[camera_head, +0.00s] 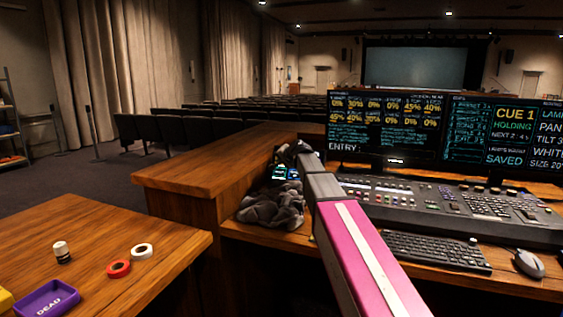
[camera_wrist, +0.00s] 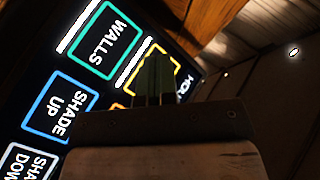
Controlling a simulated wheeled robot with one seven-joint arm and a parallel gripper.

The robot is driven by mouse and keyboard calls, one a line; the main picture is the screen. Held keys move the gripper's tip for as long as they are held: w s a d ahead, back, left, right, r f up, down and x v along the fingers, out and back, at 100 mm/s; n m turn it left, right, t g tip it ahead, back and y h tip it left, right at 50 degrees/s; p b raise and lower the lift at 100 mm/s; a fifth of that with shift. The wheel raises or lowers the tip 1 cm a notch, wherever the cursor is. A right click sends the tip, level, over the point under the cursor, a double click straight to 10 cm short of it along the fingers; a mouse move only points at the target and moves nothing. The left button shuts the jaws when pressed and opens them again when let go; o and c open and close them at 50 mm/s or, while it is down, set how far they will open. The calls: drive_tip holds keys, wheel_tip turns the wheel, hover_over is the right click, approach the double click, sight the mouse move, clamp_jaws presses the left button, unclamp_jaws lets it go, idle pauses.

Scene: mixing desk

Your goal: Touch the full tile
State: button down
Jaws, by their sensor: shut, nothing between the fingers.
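A dark touch panel (camera_wrist: 105,75) with lit, outlined tiles fills the left of the wrist view. It also shows small in the head view (camera_head: 280,174), beyond the end of my arm. I read a green WALLS tile (camera_wrist: 104,40) and a blue SHADE UP tile (camera_wrist: 60,105). A yellow-outlined tile (camera_wrist: 172,64) lies behind my fingers and its label is hidden. An orange-outlined tile (camera_wrist: 117,107) is mostly covered by my gripper. No label reading "full" is legible. My gripper (camera_wrist: 154,65) is shut and empty in front of the yellow tile; I cannot tell whether it touches.
A crumpled dark cloth (camera_head: 270,206) lies just below the panel. The lighting console (camera_head: 440,205), keyboard (camera_head: 435,250) and mouse (camera_head: 529,262) are to the right. Tape rolls (camera_head: 118,268) and a purple tray (camera_head: 47,299) are on the left table. A wooden ledge (camera_head: 215,168) runs left of the panel.

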drive_tip(key=shift+s, duration=0.1)
drive_tip(key=shift+s+a+r, duration=0.25)
drive_tip(key=shift+s+r, duration=0.05)
drive_tip(key=shift+s, duration=0.2)
drive_tip(key=s, duration=0.1)
drive_tip(key=s+a+r, duration=0.1)
drive_tip(key=s+r, duration=0.1)
drive_tip(key=s, duration=0.1)
drive_tip(key=shift+a+r, duration=0.2)
drive_tip(key=shift+a, duration=0.15)
idle(0.7)
